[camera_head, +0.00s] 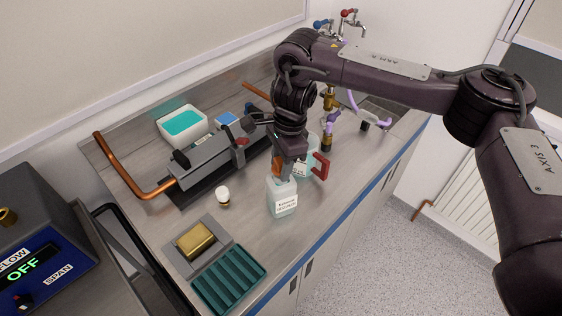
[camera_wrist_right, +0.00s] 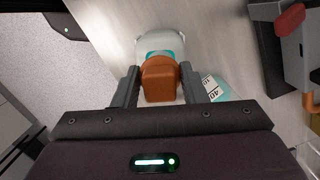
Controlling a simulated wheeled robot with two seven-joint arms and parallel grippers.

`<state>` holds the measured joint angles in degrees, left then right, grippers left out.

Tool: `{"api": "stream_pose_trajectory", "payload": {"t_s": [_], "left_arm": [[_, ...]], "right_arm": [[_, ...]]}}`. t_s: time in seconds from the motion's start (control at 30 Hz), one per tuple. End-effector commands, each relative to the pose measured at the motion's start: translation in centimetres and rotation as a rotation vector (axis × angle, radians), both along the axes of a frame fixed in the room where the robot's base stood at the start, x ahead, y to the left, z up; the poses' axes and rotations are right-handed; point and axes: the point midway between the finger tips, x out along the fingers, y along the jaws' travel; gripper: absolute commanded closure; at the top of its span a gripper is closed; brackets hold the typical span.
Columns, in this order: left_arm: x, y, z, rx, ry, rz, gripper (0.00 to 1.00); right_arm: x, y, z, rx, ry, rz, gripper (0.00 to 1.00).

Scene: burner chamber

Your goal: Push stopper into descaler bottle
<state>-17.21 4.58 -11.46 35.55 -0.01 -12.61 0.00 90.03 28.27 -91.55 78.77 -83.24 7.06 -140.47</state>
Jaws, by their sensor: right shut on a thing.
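The descaler bottle (camera_head: 281,198), pale and translucent with a white label, stands upright near the bench's front edge. My right gripper (camera_head: 285,165) is directly above it, pointing down, and is shut on the orange-brown stopper (camera_head: 276,170). In the right wrist view the stopper (camera_wrist_right: 160,80) sits between the two fingers, with the bottle's pale shoulder (camera_wrist_right: 150,44) behind it. The stopper and fingers hide the bottle's mouth, so I cannot tell how deep the stopper sits. My left gripper is not in view.
A measuring jug (camera_head: 312,143) with a red handle (camera_head: 321,166) stands close behind the bottle. A small white-topped object (camera_head: 222,194), a teal rack (camera_head: 229,281) and a gold block (camera_head: 196,240) lie left. The grey burner apparatus (camera_head: 213,162) is behind. Bare bench lies between.

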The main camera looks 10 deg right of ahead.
Motion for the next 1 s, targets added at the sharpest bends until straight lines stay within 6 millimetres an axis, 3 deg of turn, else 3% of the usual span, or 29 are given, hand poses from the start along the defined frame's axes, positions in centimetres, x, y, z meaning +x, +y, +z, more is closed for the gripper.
{"api": "stream_pose_trajectory", "payload": {"t_s": [0.47,0.5,0.67,1.0], "left_arm": [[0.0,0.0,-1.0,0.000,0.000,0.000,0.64],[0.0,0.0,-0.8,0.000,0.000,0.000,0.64],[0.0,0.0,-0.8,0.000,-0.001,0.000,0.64],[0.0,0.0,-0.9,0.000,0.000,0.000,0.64]], "right_arm": [[0.0,0.0,-1.3,0.000,0.000,0.000,0.84],[0.0,0.0,-1.2,0.000,0.000,0.000,0.56],[0.0,0.0,-1.2,0.000,0.000,0.000,0.36],[0.1,0.0,-0.7,0.001,-0.003,0.001,0.36]]}}
